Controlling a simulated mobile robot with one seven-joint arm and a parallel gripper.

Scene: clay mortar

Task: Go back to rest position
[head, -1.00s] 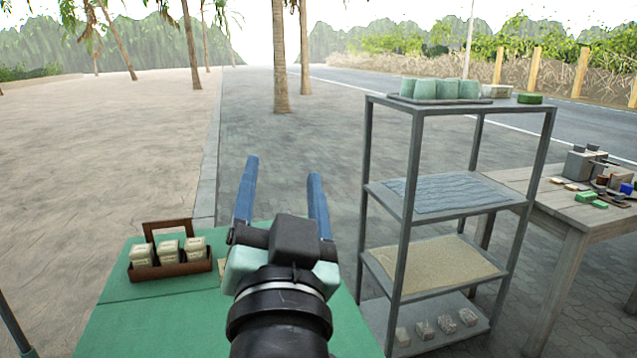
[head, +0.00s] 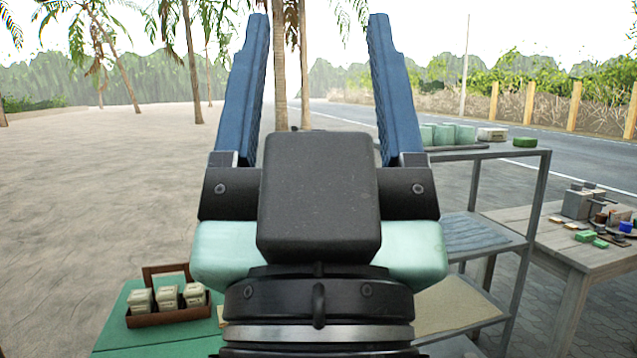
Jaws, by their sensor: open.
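My gripper (head: 312,45) is raised in the middle of the head view, close to the camera. Its two blue fingers point upward and stand wide apart, with nothing between them. It is above and in front of the green table (head: 120,335) and touches nothing that I can see. My arm and gripper hide part of the table and the left part of the shelf.
A brown carrier (head: 168,316) with several pale blocks stands on the green table. A grey metal shelf (head: 548,165) at right holds pale green cups (head: 465,134) and a green block (head: 525,142) on top. A wooden table (head: 575,262) with small items stands further right.

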